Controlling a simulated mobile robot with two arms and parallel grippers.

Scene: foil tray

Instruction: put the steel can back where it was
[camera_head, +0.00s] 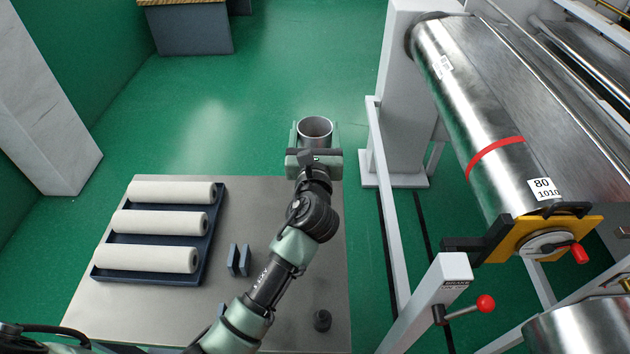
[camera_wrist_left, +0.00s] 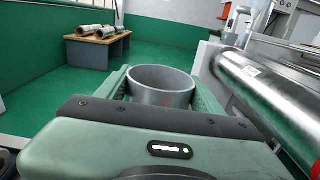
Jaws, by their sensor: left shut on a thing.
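The steel can (camera_head: 315,128) is a short, open-topped metal cylinder. My left gripper (camera_head: 315,140) is shut on it, with a finger on each side, at the far edge of the grey table (camera_head: 300,215). In the left wrist view the can (camera_wrist_left: 160,90) stands upright between the green fingers, with its open rim up. Its lower part is hidden by the gripper body, so I cannot tell whether it touches anything below. My right gripper is in neither view.
A dark blue tray (camera_head: 213,218) with three white rolls lies on the table's left. Two small blue-grey blocks (camera_head: 238,260) and a small dark knob-like object (camera_head: 322,320) are also there. To the right are a white rail (camera_head: 383,200) and a machine with a large foil roll (camera_head: 470,110).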

